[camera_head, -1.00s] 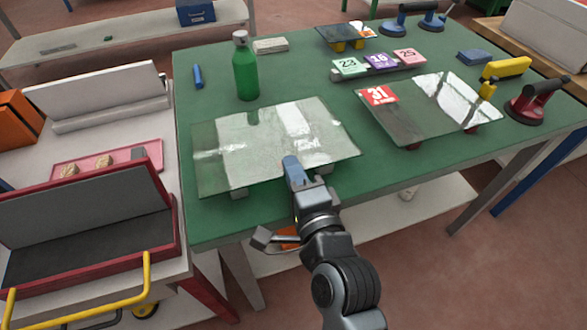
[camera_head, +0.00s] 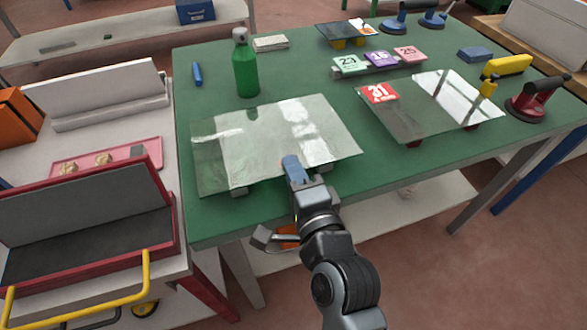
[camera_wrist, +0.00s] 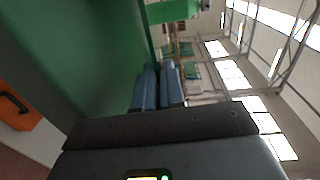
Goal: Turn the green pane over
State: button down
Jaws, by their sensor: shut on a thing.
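A large, clear, greenish glass pane (camera_head: 260,145) lies roughly flat at the near left of the green bench, on small grey supports (camera_head: 239,191). My gripper (camera_head: 291,166) is at the middle of its near edge. The blue fingers are shut on that edge from the front. In the wrist view the blue fingers (camera_wrist: 158,90) are close together; the pane's edge between them is hard to make out.
A green bottle (camera_head: 245,70) stands just behind the pane. A second pane (camera_head: 430,108) with a red 31 label lies to the right. An open red case (camera_head: 90,225) is at left.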

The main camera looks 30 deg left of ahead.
jog(key=shift+f, duration=0.2)
jog(key=c, duration=1.1)
grip_release()
jog(key=shift+c, duration=0.2)
jog(key=shift+f, duration=0.15)
jog(key=shift+s, duration=0.1)
jog(key=b+v, duration=0.1)
jog(key=v, duration=0.6)
jog(key=shift+s+d, duration=0.15)
jog(key=shift+d, duration=0.15)
